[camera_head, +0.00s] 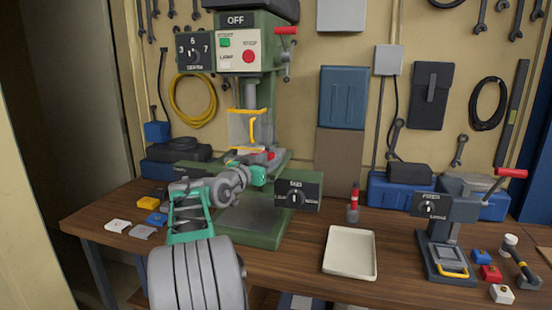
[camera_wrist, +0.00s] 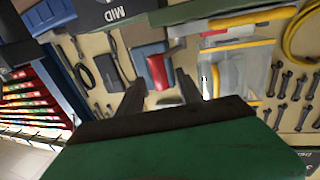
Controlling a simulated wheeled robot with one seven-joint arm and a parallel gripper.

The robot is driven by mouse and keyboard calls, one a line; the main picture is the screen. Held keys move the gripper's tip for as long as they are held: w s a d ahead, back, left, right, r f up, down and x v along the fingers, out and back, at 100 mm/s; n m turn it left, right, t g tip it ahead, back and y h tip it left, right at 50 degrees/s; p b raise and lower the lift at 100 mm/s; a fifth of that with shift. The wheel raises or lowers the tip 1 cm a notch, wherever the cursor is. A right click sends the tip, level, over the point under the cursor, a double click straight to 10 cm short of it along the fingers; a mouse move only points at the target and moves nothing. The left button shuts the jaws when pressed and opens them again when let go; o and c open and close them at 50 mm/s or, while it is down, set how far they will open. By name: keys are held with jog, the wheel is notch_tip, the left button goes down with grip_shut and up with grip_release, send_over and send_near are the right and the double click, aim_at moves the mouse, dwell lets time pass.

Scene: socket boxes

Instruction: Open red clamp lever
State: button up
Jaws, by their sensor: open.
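The red clamp lever (camera_head: 268,155) shows as a small red piece on the drill press table, mostly hidden behind my arm in the head view. In the wrist view the red lever (camera_wrist: 156,70) stands between my two dark fingers, close to their tips. My gripper (camera_wrist: 161,84) is open, with a finger on each side of the lever. I cannot tell whether either finger touches it. In the head view my gripper (camera_head: 258,173) is at the drill press table, just in front of the lever.
The green drill press (camera_head: 267,95) has a clear guard with a yellow frame (camera_head: 250,130) above the lever. A MID selector box (camera_head: 297,192) sits right of my gripper. A white tray (camera_head: 350,253) and a small press (camera_head: 446,240) stand farther right.

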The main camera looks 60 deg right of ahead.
jog(key=d, duration=0.2)
jog(key=d+p, duration=0.1)
jog(key=d, duration=0.2)
jog(key=shift+s+d, duration=0.2)
jog(key=shift+d, duration=0.15)
grip_shut()
dwell(1.0)
